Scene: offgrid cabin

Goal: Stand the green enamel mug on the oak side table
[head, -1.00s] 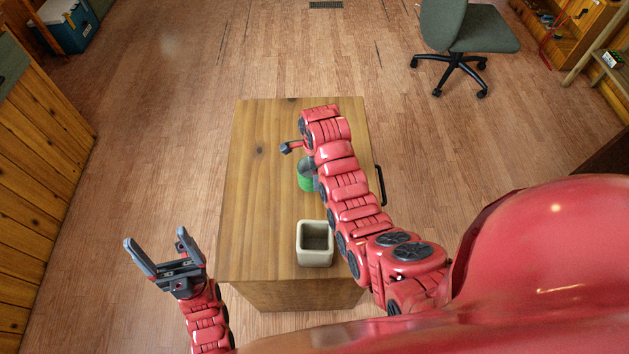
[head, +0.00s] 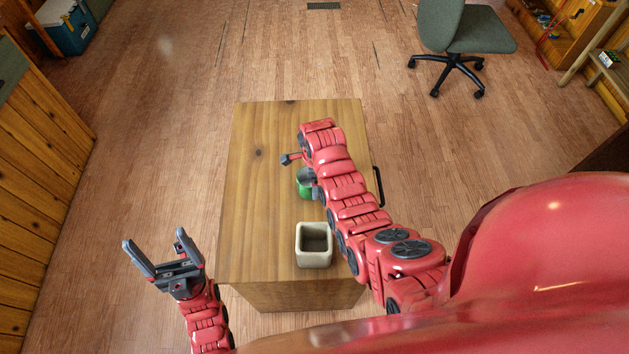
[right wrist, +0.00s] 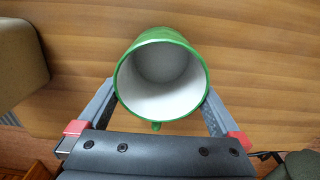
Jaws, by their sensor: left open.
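The green enamel mug (head: 304,184) is over the oak side table (head: 262,190), right of its middle and partly hidden by my right arm. In the right wrist view I look into the mug's white inside (right wrist: 160,78); its green rim faces the camera. My right gripper (right wrist: 160,108) has a finger on each side of the mug and is shut on it. I cannot tell whether the mug's base touches the tabletop. My left gripper (head: 162,262) is open and empty, left of the table's near end.
A cream square pot (head: 314,246) stands on the table nearer to me than the mug. The left part of the tabletop is clear. An office chair (head: 460,45) and a blue cooler (head: 65,27) stand farther off on the floor.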

